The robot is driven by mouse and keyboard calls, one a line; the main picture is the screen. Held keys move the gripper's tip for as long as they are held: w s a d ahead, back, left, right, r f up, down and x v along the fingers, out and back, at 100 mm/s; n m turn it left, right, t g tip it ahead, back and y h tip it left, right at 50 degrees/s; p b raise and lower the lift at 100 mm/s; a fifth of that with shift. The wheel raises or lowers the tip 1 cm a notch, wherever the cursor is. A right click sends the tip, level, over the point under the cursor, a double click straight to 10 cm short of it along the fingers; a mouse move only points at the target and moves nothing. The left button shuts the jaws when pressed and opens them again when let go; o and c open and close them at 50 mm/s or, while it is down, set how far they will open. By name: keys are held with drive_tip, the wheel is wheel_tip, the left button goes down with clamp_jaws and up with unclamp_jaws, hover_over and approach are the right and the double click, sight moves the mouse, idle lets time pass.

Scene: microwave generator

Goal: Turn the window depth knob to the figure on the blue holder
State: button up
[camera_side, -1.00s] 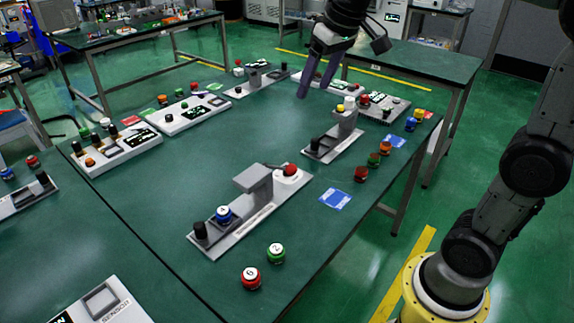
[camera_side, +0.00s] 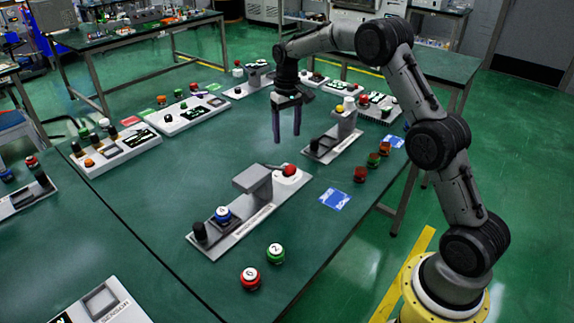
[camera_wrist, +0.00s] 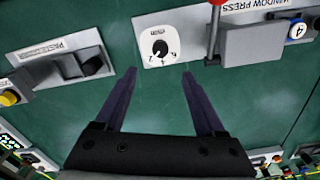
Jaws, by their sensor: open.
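The window press (camera_side: 240,220) stands at the middle of the table. Its white dial plate (camera_wrist: 158,40) carries a round black knob (camera_wrist: 159,47) with small marks around it, too small to read. In the side view the red ball lever (camera_side: 290,170) stands over that end. The blue round holder (camera_side: 221,214) sits at the other end and shows a 4 in the wrist view (camera_wrist: 297,31). My gripper (camera_side: 286,139) is open and empty, fingers pointing down, above the table behind the press. In the wrist view its fingertips (camera_wrist: 158,72) appear just below the dial plate.
A second grey press (camera_side: 333,140) stands to the right of my gripper. A red piece (camera_side: 250,278) and a green one (camera_side: 275,253) stand in front.

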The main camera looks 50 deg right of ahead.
wheel_tip(320, 180, down, 12)
drive_tip(key=shift+f, duration=0.1)
idle(0.5)
clamp_jaws()
